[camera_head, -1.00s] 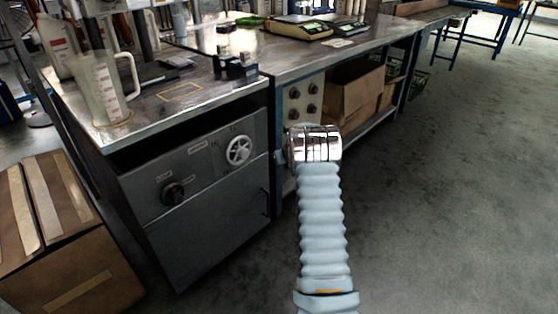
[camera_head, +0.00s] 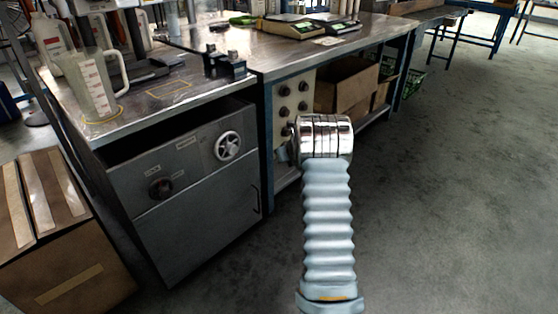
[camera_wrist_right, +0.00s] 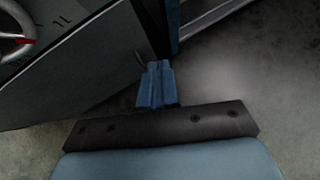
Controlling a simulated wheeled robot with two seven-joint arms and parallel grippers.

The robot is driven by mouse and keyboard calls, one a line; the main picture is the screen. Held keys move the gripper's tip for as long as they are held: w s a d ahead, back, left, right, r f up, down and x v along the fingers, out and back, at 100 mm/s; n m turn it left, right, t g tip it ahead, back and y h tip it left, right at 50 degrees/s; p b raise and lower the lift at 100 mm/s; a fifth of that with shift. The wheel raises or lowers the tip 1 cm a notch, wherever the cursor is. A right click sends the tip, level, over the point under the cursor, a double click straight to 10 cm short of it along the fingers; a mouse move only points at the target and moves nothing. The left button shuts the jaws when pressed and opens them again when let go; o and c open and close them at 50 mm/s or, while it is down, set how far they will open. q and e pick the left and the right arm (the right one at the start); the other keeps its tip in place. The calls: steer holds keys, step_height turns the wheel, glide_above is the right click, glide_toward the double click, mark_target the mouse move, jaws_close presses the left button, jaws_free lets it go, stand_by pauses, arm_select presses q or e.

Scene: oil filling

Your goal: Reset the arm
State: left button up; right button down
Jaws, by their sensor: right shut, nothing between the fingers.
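My right arm (camera_head: 328,220) rises from the bottom of the head view, with a pale ribbed sleeve and a shiny metal joint at its upper end. Its fingers cannot be made out there. In the right wrist view my right gripper (camera_wrist_right: 157,84) shows blue fingers closed together with nothing between them. They are in front of the cabinet's edge and the floor; I cannot tell the gap to the cabinet. My left gripper is not in view.
A grey cabinet (camera_head: 190,205) has a handwheel (camera_head: 228,146) and dark knob (camera_head: 160,188). A measuring jug (camera_head: 92,88) stands on the metal top. A cardboard box (camera_head: 60,255) is at lower left. The floor at right is clear.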

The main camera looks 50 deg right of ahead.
steer(key=s+r, duration=0.4)
steer(key=shift+w+a+f, duration=0.1)
steer(key=a+f+m+y, duration=0.2)
steer(key=a+f+m, duration=0.35)
steer(key=a, duration=0.45)
steer(key=w+a+f+m+g+y, duration=0.1)
steer(key=a+f+m+y, duration=0.1)
steer(key=a+f+m, duration=0.55)
steer(key=a+f+m+y, duration=0.15)
steer(key=a+f, duration=0.25)
steer(key=a, duration=0.7)
steer(key=s+a+f+m+g+y, duration=0.1)
steer(key=s+a+f+m+g, duration=0.1)
steer(key=s+a+f+m, duration=0.5)
steer(key=s+a+m+g+y, duration=0.1)
steer(key=s+a+m, duration=0.25)
steer(key=a, duration=0.65)
steer(key=s+a+m+g, duration=0.2)
steer(key=s+a+m, duration=0.2)
steer(key=s, duration=0.2)
steer(key=s+a+f+m+g, duration=0.1)
steer(key=s+a+m, duration=0.3)
steer(key=s, duration=0.2)
steer(key=shift+s+f+g, duration=0.15)
steer(key=shift+g, duration=0.25)
